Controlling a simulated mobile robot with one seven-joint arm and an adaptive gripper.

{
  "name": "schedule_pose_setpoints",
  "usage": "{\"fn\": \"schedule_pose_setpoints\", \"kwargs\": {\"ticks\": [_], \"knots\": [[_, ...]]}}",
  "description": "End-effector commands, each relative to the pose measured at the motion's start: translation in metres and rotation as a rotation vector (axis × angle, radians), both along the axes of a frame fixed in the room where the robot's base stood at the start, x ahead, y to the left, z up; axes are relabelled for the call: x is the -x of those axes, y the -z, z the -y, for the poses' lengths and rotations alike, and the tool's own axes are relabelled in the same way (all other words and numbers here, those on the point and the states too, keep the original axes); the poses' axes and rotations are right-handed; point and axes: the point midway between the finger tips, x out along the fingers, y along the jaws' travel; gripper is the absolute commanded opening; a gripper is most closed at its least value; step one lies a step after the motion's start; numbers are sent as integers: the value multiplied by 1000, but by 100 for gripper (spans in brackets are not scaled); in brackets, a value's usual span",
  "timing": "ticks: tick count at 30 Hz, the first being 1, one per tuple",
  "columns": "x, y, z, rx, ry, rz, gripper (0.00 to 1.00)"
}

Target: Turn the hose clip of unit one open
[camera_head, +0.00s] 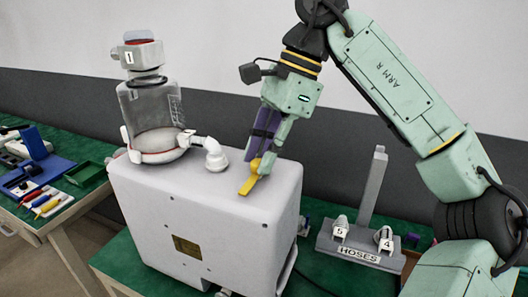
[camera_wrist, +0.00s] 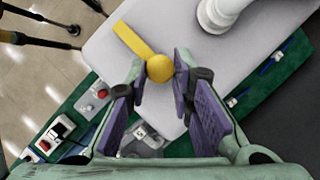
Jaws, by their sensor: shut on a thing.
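Unit one is a pale box-shaped body (camera_head: 215,215) with a clear canister (camera_head: 152,108) on top; its cap bears the label "1" (camera_head: 129,57). The yellow hose clip (camera_head: 251,184), a flat lever with a round knob, lies on the box top near its right edge. It also shows in the wrist view (camera_wrist: 135,44), its lever pointing up and left from the knob. My gripper (camera_head: 257,158) reaches down from above and is shut on the knob. In the wrist view, my fingertips (camera_wrist: 160,70) sit on either side of the knob.
A white elbow fitting (camera_head: 214,156) rises from the box top just left of my gripper. A grey hose stand (camera_head: 360,245) marked "HOSES", with ends tagged 5 and 4, stands at right. A side table (camera_head: 60,225) with tools and trays is at left.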

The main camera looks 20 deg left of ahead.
Motion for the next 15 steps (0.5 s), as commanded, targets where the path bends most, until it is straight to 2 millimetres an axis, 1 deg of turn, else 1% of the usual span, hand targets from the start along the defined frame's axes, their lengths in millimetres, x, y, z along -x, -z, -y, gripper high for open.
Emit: {"fn": "schedule_pose_setpoints", "kwargs": {"ticks": [10,11,15], "knots": [[0,0,0,-1,-3,1,0],[0,0,0,-1,-3,1,24],[0,0,0,-1,-2,1,33]]}}
